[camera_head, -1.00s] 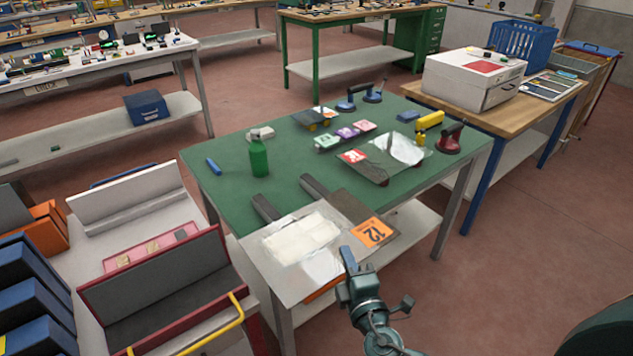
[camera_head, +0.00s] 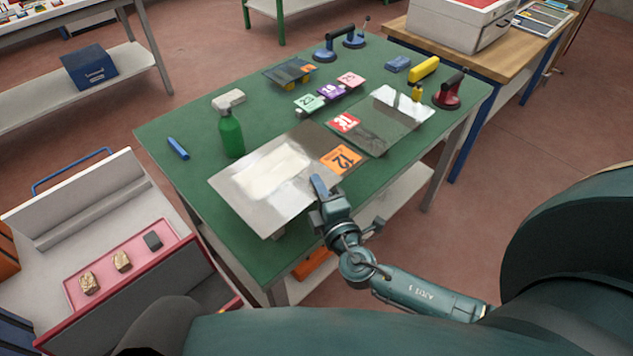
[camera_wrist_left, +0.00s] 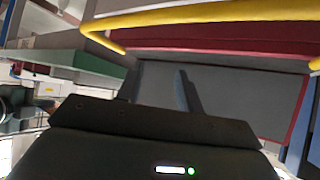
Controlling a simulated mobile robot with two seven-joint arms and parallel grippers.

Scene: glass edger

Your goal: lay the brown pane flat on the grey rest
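The pane with the orange 12 tag, brownish at its far right part, I take for the brown pane (camera_head: 312,141); glare whitens its middle. It spans the near end of the green table, roughly level. My right gripper (camera_head: 318,190) is at its near right edge, with a finger over the glass, and appears shut on it. The grey rest is hidden under the pane, so whether the pane touches it I cannot tell.
A red-edged trolley (camera_head: 125,262) is at left.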

